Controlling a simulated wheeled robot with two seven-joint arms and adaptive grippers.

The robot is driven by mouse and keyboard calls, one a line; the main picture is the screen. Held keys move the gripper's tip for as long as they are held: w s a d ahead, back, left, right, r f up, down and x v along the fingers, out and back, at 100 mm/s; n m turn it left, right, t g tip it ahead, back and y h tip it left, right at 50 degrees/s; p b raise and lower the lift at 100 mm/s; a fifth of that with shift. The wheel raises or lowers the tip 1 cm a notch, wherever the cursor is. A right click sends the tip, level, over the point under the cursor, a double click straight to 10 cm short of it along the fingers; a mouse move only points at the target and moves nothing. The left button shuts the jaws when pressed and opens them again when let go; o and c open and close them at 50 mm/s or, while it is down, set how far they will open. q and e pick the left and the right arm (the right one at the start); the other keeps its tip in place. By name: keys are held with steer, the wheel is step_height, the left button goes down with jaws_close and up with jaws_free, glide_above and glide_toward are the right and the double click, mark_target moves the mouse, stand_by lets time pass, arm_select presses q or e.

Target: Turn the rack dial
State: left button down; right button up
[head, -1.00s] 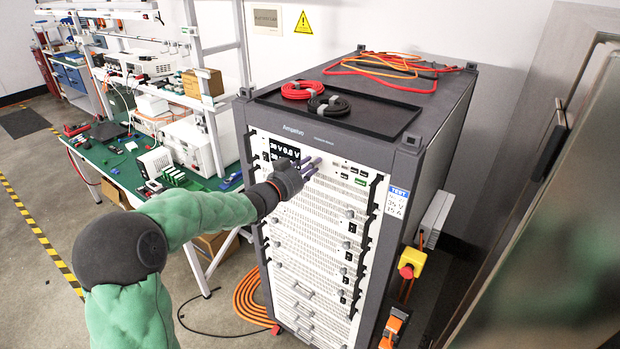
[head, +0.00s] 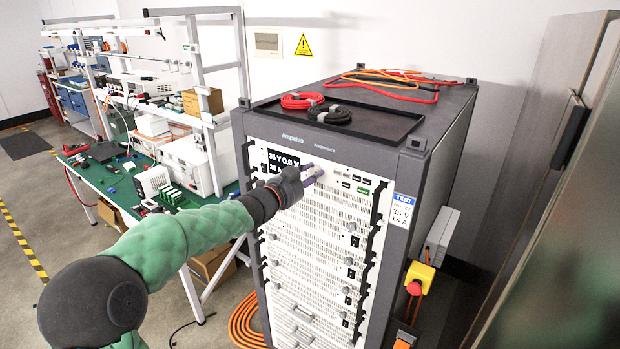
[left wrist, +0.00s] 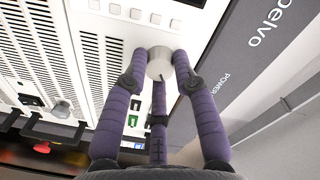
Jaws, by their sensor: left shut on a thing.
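The rack (head: 330,215) stands in the middle of the head view, with a white front panel. A black display (head: 284,160) near its top shows white digits; the upper line seems to start with 35 V and the lower line is partly hidden by my gripper. My left gripper (head: 314,172) is at the top panel, just right of the display. In the left wrist view its purple fingers are shut around a round silver dial (left wrist: 158,62) with a dark mark on its face. A test label (head: 402,209) on the rack reads 35 V, 15 A. My right gripper is out of view.
A tray (head: 385,155) with red and black cable coils lies on the rack top. A yellow box with a red button (head: 420,277) is on the rack's right side. A workbench (head: 105,185) stands left, and a large grey door (head: 560,200) stands close on the right.

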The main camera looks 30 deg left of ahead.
arm_select(q)
steer(key=shift+r, duration=0.1)
steer(key=c, duration=1)
jaws_free()
steer(key=shift+d, duration=0.1)
steer(key=s, duration=0.4)
steer(key=s+a, duration=0.1)
steer(key=s, duration=0.7)
steer(key=shift+a+r, duration=0.15)
steer(key=shift+r, duration=0.05)
